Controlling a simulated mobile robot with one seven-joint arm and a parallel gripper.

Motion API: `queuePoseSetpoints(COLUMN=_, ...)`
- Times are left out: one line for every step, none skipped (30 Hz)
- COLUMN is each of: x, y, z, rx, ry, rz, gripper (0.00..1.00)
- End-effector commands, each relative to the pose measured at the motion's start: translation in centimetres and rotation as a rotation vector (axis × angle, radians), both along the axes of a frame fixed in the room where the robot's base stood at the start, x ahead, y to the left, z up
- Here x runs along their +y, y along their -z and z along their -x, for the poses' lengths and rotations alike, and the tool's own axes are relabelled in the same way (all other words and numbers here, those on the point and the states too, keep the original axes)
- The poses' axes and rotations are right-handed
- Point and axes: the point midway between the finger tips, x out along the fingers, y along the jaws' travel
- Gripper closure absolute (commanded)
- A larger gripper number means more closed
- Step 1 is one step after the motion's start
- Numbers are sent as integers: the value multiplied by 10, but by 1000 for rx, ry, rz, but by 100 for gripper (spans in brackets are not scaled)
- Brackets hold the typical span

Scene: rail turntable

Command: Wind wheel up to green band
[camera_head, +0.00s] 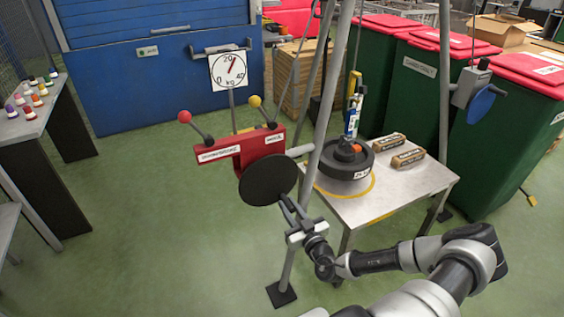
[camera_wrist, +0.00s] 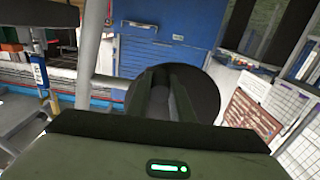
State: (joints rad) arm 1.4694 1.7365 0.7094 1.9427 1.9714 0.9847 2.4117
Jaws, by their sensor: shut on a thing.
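The dark round wheel (camera_head: 266,182) is mounted on the front of a red winch body (camera_head: 222,149) on the stand. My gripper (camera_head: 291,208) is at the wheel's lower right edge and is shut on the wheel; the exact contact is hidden. In the wrist view the wheel (camera_wrist: 208,88) is behind the two dark fingers (camera_wrist: 172,92). A white dial (camera_head: 229,70) marked 0, 20, 40 and kg has a red needle pointing up, slightly right. I cannot make out a green band on it. A black weight (camera_head: 345,160) is at the metal table, under a hook block (camera_head: 352,112).
Two levers with a red knob (camera_head: 184,117) and a yellow knob (camera_head: 255,101) rise from the winch. Grey stand legs (camera_head: 317,130) are close to my gripper. The metal table (camera_head: 400,182) holds two brown blocks (camera_head: 388,142).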

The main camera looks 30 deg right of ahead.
Motion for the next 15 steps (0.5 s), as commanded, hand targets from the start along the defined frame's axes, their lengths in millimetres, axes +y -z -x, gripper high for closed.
queuePoseSetpoints(x=8, y=4, z=2, rx=11, ry=-15, rz=-5, gripper=100)
queuePoseSetpoints(x=8, y=4, z=2, rx=11, ry=-15, rz=-5, gripper=78)
queuePoseSetpoints(x=8, y=4, z=2, rx=11, ry=-15, rz=-4, gripper=71)
queuePoseSetpoints(x=7, y=4, z=2, rx=11, ry=-14, rz=-4, gripper=66)
queuePoseSetpoints(x=7, y=4, z=2, rx=10, ry=-13, rz=-3, gripper=61)
queuePoseSetpoints(x=6, y=4, z=1, rx=9, ry=-12, rz=-2, gripper=54)
queuePoseSetpoints(x=5, y=3, z=1, rx=8, ry=-11, rz=-2, gripper=53)
queuePoseSetpoints(x=5, y=3, z=1, rx=7, ry=-10, rz=-1, gripper=53)
queuePoseSetpoints(x=4, y=2, z=1, rx=6, ry=-9, rz=-1, gripper=53)
queuePoseSetpoints(x=4, y=2, z=1, rx=6, ry=-8, rz=0, gripper=53)
queuePoseSetpoints(x=3, y=2, z=1, rx=5, ry=-7, rz=0, gripper=53)
queuePoseSetpoints(x=3, y=2, z=1, rx=5, ry=-7, rz=0, gripper=53)
queuePoseSetpoints(x=3, y=1, z=1, rx=5, ry=-6, rz=1, gripper=53)
queuePoseSetpoints(x=2, y=1, z=1, rx=4, ry=-6, rz=1, gripper=53)
queuePoseSetpoints(x=2, y=1, z=1, rx=4, ry=-5, rz=1, gripper=53)
